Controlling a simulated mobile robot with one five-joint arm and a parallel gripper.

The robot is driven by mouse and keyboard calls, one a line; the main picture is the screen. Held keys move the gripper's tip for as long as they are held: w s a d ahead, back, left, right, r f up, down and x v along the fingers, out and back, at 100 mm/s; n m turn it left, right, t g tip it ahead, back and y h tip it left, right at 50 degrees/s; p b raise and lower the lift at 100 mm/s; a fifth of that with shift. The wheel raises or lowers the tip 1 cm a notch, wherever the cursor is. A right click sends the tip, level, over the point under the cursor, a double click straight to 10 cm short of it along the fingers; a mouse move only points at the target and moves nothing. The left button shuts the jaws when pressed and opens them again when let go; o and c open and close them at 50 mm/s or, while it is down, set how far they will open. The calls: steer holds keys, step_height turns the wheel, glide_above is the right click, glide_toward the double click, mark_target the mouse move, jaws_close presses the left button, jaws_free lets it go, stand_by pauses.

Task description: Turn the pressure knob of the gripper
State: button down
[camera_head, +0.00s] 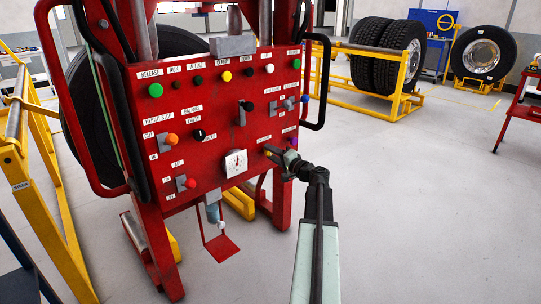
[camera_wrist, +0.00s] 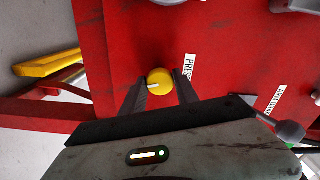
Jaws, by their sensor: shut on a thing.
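The pressure knob (camera_wrist: 159,78) is a small round yellow knob with a white pointer mark. It sits on the red control panel (camera_head: 214,110), beside a white label that starts with "PRES". My gripper (camera_wrist: 160,86) has one finger on each side of the knob and is shut on it. In the head view my gripper (camera_head: 272,153) reaches the lower right part of the panel from the right. There the knob is mostly hidden by my gripper.
A white dial gauge (camera_head: 236,163) sits left of my gripper. A lever with a grey ball end (camera_wrist: 290,131) stands close to the gripper's right side in the wrist view. Yellow racks (camera_head: 372,75) and wheels stand behind.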

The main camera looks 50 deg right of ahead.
steer(key=m, duration=0.3)
steer(key=c, duration=0.9)
jaws_free()
steer(key=shift+c, duration=0.2)
steer(key=shift+s, duration=0.15)
steer(key=s, duration=0.7)
steer(key=shift+s+a, duration=0.25)
steer(key=shift+a, duration=0.05)
